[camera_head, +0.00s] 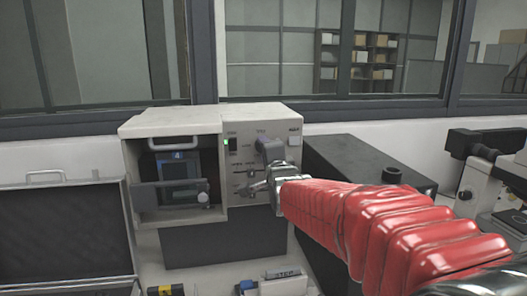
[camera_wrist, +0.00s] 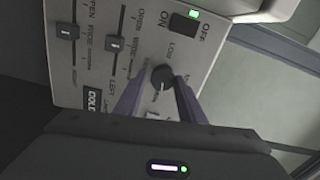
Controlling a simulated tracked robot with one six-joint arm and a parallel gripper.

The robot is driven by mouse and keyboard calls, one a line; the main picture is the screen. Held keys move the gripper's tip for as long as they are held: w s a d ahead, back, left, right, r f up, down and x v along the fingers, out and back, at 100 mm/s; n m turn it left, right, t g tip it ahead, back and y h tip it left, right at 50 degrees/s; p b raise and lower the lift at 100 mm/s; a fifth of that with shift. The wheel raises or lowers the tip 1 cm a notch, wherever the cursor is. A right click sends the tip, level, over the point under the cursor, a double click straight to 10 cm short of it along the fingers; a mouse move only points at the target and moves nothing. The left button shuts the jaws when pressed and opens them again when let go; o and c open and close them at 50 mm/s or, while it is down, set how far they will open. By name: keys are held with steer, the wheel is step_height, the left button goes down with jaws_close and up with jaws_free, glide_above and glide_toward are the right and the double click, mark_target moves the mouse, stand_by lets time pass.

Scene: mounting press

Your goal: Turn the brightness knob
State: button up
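A round black knob (camera_wrist: 162,77) with a light pointer mark sits on the light grey panel (camera_wrist: 100,70) in the wrist view. A word like "LOW" is printed beside it; I cannot read a brightness label. My gripper (camera_wrist: 161,78) has its two purple-grey fingers on either side of the knob, with a visible gap to each side. It is open, and I cannot tell how deep the fingertips reach.
The panel also carries two sliders (camera_wrist: 69,32) and a black switch (camera_wrist: 184,22) with a lit green light. A black box (camera_head: 360,160) and a microscope (camera_head: 480,170) stand right, an open case (camera_head: 65,230) left.

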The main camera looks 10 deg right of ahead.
steer(key=shift+o, duration=1.4)
steer(key=shift+a+r, duration=0.1)
steer(key=shift+s, duration=0.1)
steer(key=s, duration=1.3)
steer(key=shift+s, duration=0.3)
